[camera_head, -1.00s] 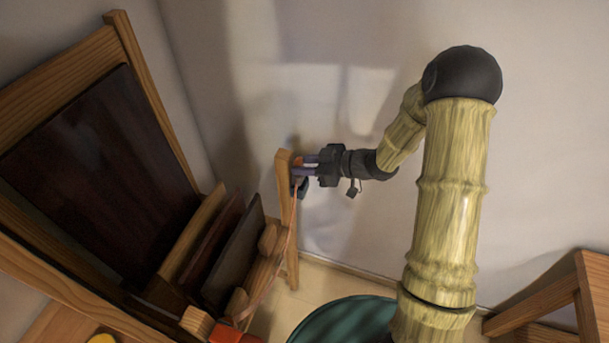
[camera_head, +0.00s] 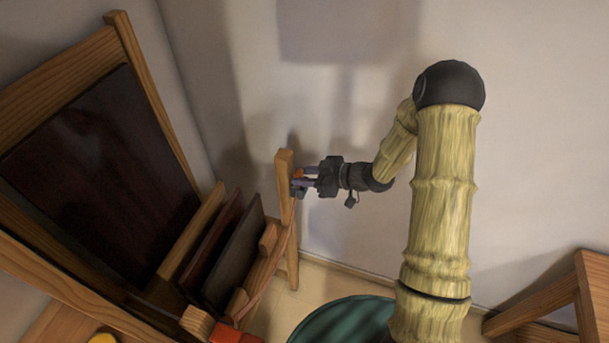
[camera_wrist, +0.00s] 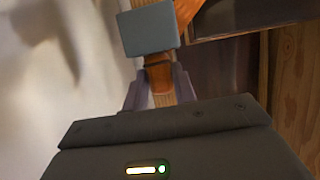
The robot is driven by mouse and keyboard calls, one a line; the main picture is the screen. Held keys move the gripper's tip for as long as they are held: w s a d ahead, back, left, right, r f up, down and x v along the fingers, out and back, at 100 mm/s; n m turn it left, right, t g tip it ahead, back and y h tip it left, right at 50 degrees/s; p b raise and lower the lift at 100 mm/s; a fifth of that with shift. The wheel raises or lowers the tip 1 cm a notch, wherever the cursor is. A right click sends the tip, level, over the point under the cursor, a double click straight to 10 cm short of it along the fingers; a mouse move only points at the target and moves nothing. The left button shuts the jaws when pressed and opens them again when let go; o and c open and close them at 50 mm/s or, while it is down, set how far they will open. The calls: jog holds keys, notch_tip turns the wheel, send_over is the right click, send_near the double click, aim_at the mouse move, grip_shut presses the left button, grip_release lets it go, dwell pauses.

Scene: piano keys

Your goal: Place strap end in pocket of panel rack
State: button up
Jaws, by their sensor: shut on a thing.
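The wooden panel rack (camera_head: 286,188) stands at the left, with dark panels (camera_head: 236,258) leaning in its slots. My gripper (camera_head: 298,182) is beside the top of its right-hand post, fingers pointing left. It is shut on an orange strap end (camera_wrist: 160,82), which shows between the fingers in the wrist view (camera_wrist: 160,92). A blue-grey block (camera_wrist: 150,32) lies just beyond the fingertips there; I cannot tell whether it belongs to the strap or the rack. A thin brownish strap length seems to run down along the rack toward a red block (camera_head: 235,336). The pocket cannot be made out clearly.
A green round object (camera_head: 345,322) is on the floor below my arm. A wooden stool or table (camera_head: 560,300) stands at the right. A yellow item (camera_head: 102,338) shows at the bottom left. The wall behind is bare.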

jog(key=o, duration=1)
jog(key=shift+o, duration=0.2)
jog(key=shift+d+r, duration=0.15)
jog(key=shift+d, duration=0.05)
jog(key=v, duration=1.1)
jog(key=shift+s+d+r+b, duration=0.2)
jog(key=shift+d+b, duration=0.05)
jog(key=shift+b, duration=0.05)
